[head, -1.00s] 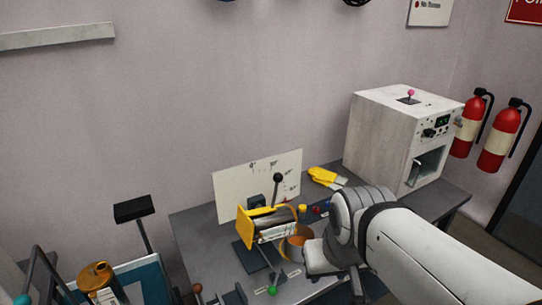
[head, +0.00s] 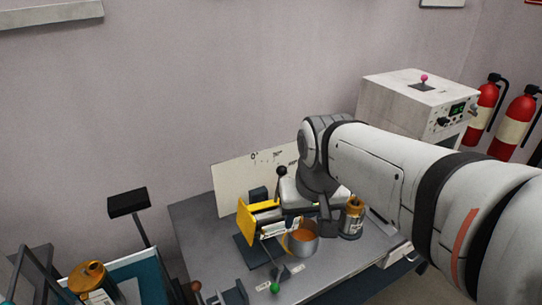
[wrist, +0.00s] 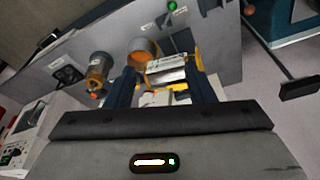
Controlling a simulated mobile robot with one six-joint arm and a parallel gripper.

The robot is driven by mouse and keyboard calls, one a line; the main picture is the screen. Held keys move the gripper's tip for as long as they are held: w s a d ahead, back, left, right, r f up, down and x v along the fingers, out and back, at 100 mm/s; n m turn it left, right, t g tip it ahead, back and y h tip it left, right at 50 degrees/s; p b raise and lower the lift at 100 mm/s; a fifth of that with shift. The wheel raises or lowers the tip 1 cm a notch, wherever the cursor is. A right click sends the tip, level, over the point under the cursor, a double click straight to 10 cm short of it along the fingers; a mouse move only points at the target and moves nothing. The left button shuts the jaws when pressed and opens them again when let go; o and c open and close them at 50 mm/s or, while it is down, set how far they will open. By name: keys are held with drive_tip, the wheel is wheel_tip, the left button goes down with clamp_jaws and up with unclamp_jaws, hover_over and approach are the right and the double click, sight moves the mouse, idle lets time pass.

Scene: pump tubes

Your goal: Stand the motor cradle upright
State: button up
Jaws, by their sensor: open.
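The motor cradle, with a yellow end plate (head: 246,223) and a pale labelled body, lies on its side over a dark base on the grey table. In the wrist view its pale body (wrist: 167,73) shows between the two dark blue fingers of my gripper (wrist: 168,88). My gripper is open, with one finger on each side of the cradle; I cannot tell if either finger touches it. In the head view my gripper (head: 292,200) is at the cradle's right end, and its wrist hides part of that end.
A metal cup with orange inside (head: 302,243) stands close right of the cradle. A brass-topped canister (head: 353,218) stands farther right. A black-knobbed lever (head: 281,173) rises behind the cradle, and a green-knobbed one (head: 275,287) stands in front. A white board (head: 232,180) stands behind.

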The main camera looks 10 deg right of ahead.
drive_tip(key=w+r+m+g+b, duration=0.1)
drive_tip(key=w+r+g, duration=0.1)
drive_tip(key=w, duration=1)
drive_tip(key=m+b, duration=0.1)
drive_tip(key=m, duration=0.1)
hover_over(282, 166)
drive_tip(key=shift+s+d+f+g, duration=0.1)
drive_tip(key=shift+s+f+g, duration=0.1)
drive_tip(key=shift+f, duration=0.2)
drive_tip(key=shift+s+f+g, duration=0.1)
drive_tip(key=shift+f+g, duration=0.1)
drive_tip(key=shift+f, duration=0.2)
drive_tip(key=shift+w+f, duration=0.2)
drive_tip(key=shift+w, duration=0.05)
drive_tip(key=shift+f, duration=0.3)
wheel_tip(282, 166, down, 7)
drive_tip(key=shift+r, duration=0.1)
drive_tip(key=shift+c, duration=0.2)
